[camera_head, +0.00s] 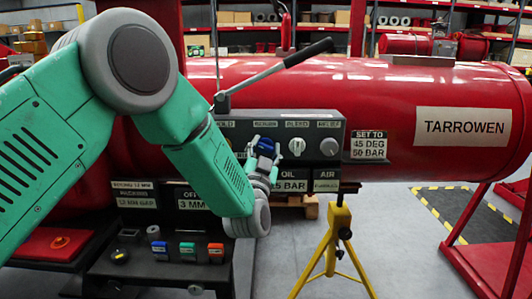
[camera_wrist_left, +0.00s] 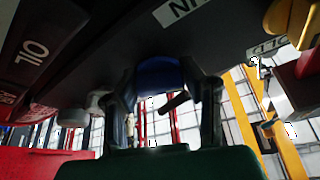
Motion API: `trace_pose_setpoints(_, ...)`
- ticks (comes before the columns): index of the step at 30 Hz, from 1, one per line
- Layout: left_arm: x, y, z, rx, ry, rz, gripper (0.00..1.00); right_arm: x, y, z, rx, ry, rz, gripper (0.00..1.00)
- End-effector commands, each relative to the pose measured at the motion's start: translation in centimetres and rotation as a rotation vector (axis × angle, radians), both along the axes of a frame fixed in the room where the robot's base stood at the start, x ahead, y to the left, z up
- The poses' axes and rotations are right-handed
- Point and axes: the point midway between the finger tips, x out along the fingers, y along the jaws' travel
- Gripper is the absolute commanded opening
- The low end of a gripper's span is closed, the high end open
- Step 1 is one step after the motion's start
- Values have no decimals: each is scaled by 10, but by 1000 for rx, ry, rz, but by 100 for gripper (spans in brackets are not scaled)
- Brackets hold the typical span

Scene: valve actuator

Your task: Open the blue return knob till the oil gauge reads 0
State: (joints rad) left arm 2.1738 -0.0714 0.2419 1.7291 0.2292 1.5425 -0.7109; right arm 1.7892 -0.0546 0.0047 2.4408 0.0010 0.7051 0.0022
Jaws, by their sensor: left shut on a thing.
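The blue return knob (camera_head: 265,145) is on the front of the dark control panel (camera_head: 330,117). My left gripper (camera_head: 262,152) is at the knob, with its fingers shut around it. In the left wrist view the knob (camera_wrist_left: 157,75) sits between the two dark fingers (camera_wrist_left: 167,88). The oil gauge (camera_head: 293,186) is a small sign below the OIL label; its reading ends in "5 BAR", and its left part is hidden by my gripper. My right gripper is not in view.
A bleed knob (camera_head: 296,147) and a relief knob (camera_head: 329,147) sit right of the gripper. A lever (camera_head: 280,68) slants above the panel. A red tank (camera_head: 400,95) stands behind. A yellow tripod (camera_head: 337,240) stands below.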

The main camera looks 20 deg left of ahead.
Motion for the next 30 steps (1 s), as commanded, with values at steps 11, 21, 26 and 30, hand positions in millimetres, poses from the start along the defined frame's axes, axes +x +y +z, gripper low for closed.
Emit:
trace_pose_setpoints(11,-2,-2,-11,-247,-49,-3,6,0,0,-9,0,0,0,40)
trace_pose_setpoints(21,-2,-2,-10,-334,-75,-2,6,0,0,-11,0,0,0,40)
trace_pose_setpoints(26,-2,-2,-10,-341,-77,-2,6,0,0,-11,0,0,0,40)
trace_pose_setpoints(30,-2,-2,-10,-342,-76,-1,6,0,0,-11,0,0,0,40)
